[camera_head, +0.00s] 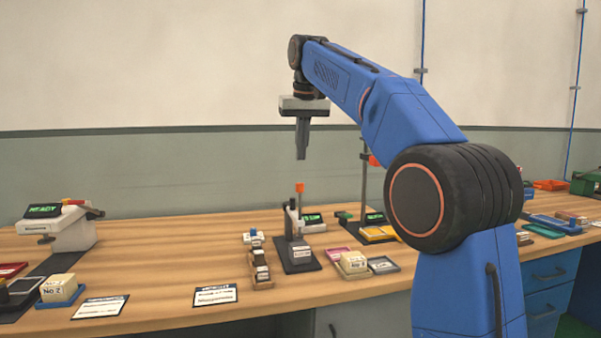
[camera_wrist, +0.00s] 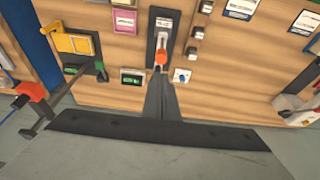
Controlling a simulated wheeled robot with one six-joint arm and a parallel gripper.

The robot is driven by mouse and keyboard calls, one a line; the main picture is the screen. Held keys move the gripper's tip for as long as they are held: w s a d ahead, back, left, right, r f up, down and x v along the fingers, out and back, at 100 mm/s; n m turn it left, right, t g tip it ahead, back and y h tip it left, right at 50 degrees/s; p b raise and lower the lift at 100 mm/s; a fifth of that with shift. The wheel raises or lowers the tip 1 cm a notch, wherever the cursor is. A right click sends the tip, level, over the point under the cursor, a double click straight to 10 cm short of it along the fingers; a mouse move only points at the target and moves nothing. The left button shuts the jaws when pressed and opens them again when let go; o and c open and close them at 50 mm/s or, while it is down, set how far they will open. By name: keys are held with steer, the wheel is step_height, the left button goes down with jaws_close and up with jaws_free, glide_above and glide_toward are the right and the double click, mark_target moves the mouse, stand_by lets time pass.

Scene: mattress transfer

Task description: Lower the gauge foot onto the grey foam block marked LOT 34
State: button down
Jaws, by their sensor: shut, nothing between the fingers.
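A small gauge (camera_head: 291,222) with an upright lever topped by an orange knob (camera_head: 299,187) stands on a dark base plate (camera_head: 298,267). A grey block with a label (camera_head: 301,252) sits on the base. Its print is too small to read, so I cannot confirm LOT 34. The gauge foot is not clearly visible. My gripper (camera_head: 301,157) is shut and empty, pointing down above the orange knob with a gap between them. In the wrist view the orange knob (camera_wrist: 161,58) shows just beyond the fingertips.
A taller stand (camera_head: 364,185) with a red knob rises at right of the gauge. A wooden rack (camera_head: 261,270) of small blocks lies to its left, and a grey tray (camera_head: 382,265) to its right. A white device (camera_head: 60,228) stands at far left. The bench's front middle is mostly clear.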

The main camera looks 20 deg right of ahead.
glide_above(300, 184)
steer(key=x, duration=0.2)
steer(key=s+x, duration=0.1)
steer(key=x, duration=0.2)
steer(key=shift+s+d+f, duration=0.1)
steer(key=shift+d, duration=0.05)
steer(key=shift+f, duration=0.75)
steer(key=shift+f, duration=0.1)
steer(key=shift+f, duration=1.4)
steer(key=shift+r, duration=0.15)
